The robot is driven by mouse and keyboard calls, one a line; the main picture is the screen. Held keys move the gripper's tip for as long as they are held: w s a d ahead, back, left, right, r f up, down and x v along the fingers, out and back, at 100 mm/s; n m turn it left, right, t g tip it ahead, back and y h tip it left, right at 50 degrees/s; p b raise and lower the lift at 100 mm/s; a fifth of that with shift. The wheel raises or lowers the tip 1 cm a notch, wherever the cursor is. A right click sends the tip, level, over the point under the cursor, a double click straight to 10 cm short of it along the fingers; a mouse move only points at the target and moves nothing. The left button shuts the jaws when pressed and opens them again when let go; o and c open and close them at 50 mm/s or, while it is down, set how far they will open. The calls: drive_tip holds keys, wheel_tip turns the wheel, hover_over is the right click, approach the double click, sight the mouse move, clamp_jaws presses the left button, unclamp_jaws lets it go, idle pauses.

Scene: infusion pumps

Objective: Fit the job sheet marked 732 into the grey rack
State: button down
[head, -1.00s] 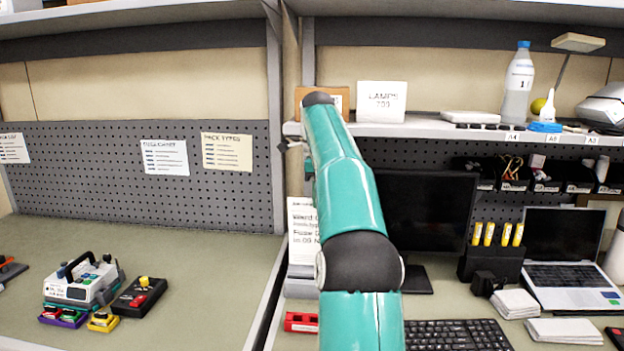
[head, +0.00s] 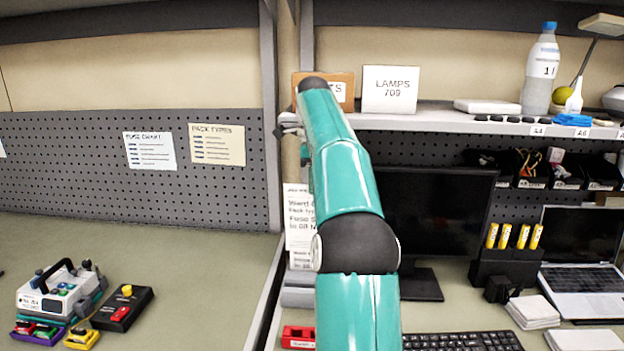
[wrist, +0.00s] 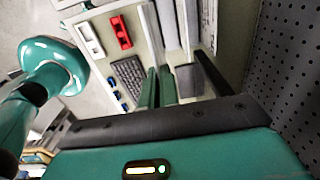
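My gripper (wrist: 160,70) shows in the wrist view as two green fingers side by side with almost no gap, and nothing is seen between them. A white printed sheet (head: 298,215) stands upright left of the monitor, partly behind my arm. Its readable words include "Ward" and "Fuse"; I cannot read 732 on it. A low grey holder (head: 297,297) is at its foot, perhaps the grey rack; my arm covers its right part. I cannot tell whether the sheet sits in it or behind it.
A red block (head: 298,337) lies in front of the grey holder. A monitor (head: 440,215), keyboard (head: 462,342), laptop (head: 580,255) and white pads (head: 532,312) fill the right bench. A shelf (head: 440,119) overhangs it. The left bench (head: 190,265) is mostly clear beyond a pump (head: 60,290).

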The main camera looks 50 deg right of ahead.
wheel_tip(320, 180, down, 17)
drive_tip(key=shift+s+a+r, duration=0.15)
drive_tip(key=shift+r, duration=0.05)
idle(2.1)
drive_tip(key=shift+f, duration=0.3)
idle(0.6)
drive_tip(key=c, duration=1.6)
unclamp_jaws()
drive_tip(key=shift+r, duration=0.1)
wheel_tip(320, 180, up, 14)
drive_tip(key=shift+f, duration=0.2)
